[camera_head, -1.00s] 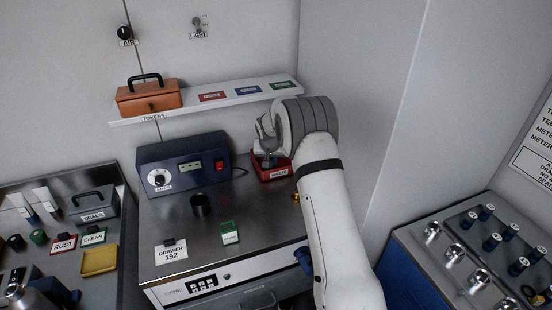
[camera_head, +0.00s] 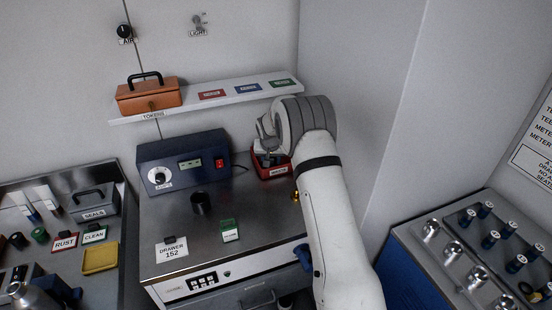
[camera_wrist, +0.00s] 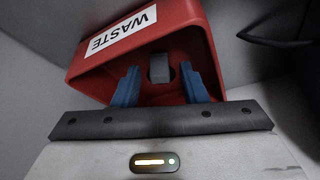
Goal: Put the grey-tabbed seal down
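The red bin labelled WASTE (camera_head: 274,173) stands at the back right of the bench, partly hidden by my arm in the head view. It fills the upper part of the wrist view (camera_wrist: 195,35). My gripper (camera_wrist: 160,68) has its two blue fingers spread at the bin's mouth. A small grey block, seemingly the seal's grey tab (camera_wrist: 159,68), shows between the fingertips, with a gap on each side. The rest of the seal is dark or hidden, and I cannot tell what it rests on.
A blue meter box (camera_head: 184,161) stands left of the bin. A black cup (camera_head: 201,203), a green-tabbed holder (camera_head: 230,231) and a DRAWER 152 card (camera_head: 172,249) are on the bench. A shelf (camera_head: 225,97) hangs above; a wall is close on the right.

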